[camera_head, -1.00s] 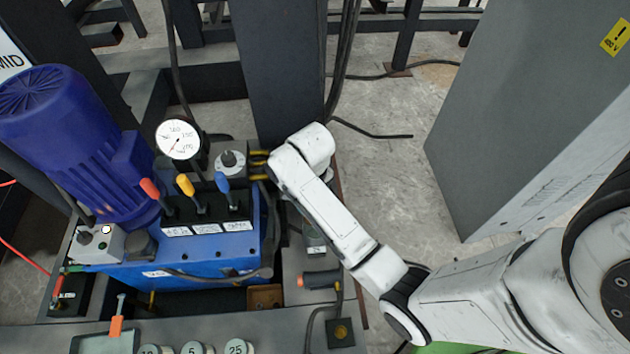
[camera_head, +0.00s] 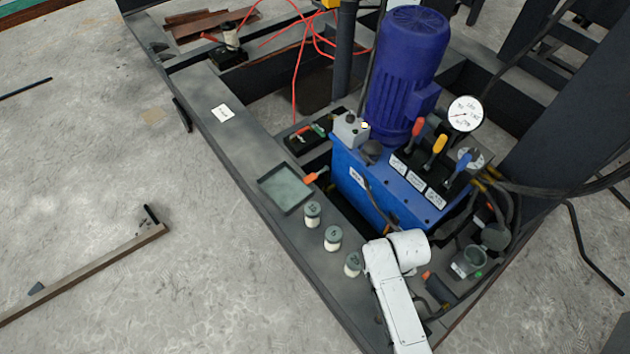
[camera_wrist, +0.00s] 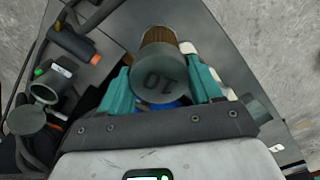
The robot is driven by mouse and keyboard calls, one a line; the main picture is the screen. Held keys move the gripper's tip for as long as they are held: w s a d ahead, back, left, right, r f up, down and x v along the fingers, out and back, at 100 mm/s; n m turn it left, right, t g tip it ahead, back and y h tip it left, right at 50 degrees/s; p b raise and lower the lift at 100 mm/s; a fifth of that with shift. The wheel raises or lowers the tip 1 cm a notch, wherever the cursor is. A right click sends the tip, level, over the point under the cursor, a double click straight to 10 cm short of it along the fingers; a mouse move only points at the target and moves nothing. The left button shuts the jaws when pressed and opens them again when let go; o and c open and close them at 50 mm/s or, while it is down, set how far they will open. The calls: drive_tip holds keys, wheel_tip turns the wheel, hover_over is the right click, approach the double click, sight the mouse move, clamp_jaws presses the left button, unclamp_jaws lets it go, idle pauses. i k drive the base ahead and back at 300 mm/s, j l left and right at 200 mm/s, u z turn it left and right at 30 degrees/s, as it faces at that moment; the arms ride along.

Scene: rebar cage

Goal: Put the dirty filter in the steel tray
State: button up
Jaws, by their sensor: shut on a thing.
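In the wrist view my gripper (camera_wrist: 160,82) has teal fingers shut on the dirty filter (camera_wrist: 158,37). The filter has brown pleats and a grey end cap marked 10. In the head view my white forearm hides the gripper and filter, near the front corner of the pump unit. The steel tray (camera_head: 262,183) is a shallow, empty, grey-green square on the dark frame, left of the blue pump unit. The gripper is clearly apart from it, to its lower right.
Several capped white filters stand in a row, one beside the tray (camera_head: 312,215). An orange-handled tool (camera_head: 315,176) lies at the tray's edge. The blue pump (camera_head: 400,70) and its levers rise behind. An open filter housing (camera_head: 468,263) and orange-black torch (camera_head: 440,288) sit right.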

sight(286, 190)
drive_tip(key=i+j, duration=0.15)
drive_tip(key=j, duration=0.3)
drive_tip(key=i+j+u, duration=0.15)
drive_tip(key=j, duration=0.25)
drive_tip(key=i+j, duration=0.2)
drive_tip(key=j, duration=0.2)
drive_tip(key=i+j+u, duration=0.15)
drive_tip(key=j, duration=0.3)
drive_tip(key=i+j, duration=0.25)
drive_tip(key=j, duration=0.15)
drive_tip(key=i+l+u, duration=0.15)
drive_tip(key=i, duration=0.25)
drive_tip(key=i+l+u, duration=0.1)
drive_tip(key=i, duration=0.3)
drive_tip(key=i+l, duration=0.15)
drive_tip(key=l, duration=0.2)
